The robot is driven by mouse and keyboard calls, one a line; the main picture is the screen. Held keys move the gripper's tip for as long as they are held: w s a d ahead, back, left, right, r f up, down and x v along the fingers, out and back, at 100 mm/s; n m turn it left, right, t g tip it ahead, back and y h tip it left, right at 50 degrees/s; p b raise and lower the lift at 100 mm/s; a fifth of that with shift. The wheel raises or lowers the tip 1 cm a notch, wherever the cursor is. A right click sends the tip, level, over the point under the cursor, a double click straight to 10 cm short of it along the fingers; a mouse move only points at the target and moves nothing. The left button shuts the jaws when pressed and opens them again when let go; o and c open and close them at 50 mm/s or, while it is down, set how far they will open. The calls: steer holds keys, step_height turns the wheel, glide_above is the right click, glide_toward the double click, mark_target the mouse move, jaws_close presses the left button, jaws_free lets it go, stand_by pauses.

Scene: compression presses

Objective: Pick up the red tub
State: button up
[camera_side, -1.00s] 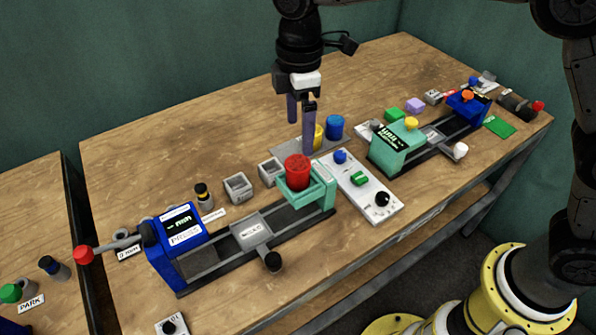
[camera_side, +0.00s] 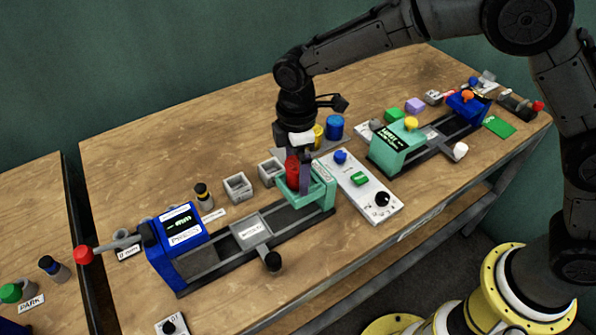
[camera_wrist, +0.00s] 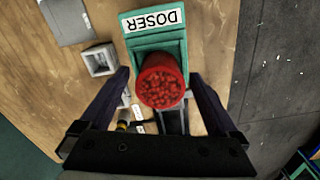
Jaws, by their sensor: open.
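The red tub (camera_side: 292,168) stands in the green doser fixture (camera_side: 325,190) at the right end of the near press. In the wrist view the tub (camera_wrist: 161,82) is filled with red pieces and sits in front of the DOSER label, on the green fixture (camera_wrist: 181,44). My gripper (camera_side: 292,178) is lowered over the fixture, with its fingers on either side of the tub. In the wrist view my gripper (camera_wrist: 160,83) is open, with a gap between each finger and the tub. In the side view a finger partly hides the tub.
The near press has a blue housing (camera_side: 180,236) and a grey MOULD block (camera_side: 253,231). Small grey boxes (camera_side: 238,187) stand behind it. A control panel (camera_side: 372,199) lies to the right. Yellow and blue tubs (camera_side: 335,126) stand behind my gripper. A second press (camera_side: 393,150) is farther right.

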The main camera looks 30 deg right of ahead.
steer(key=c, duration=1.5)
steer(key=shift+r, duration=0.1)
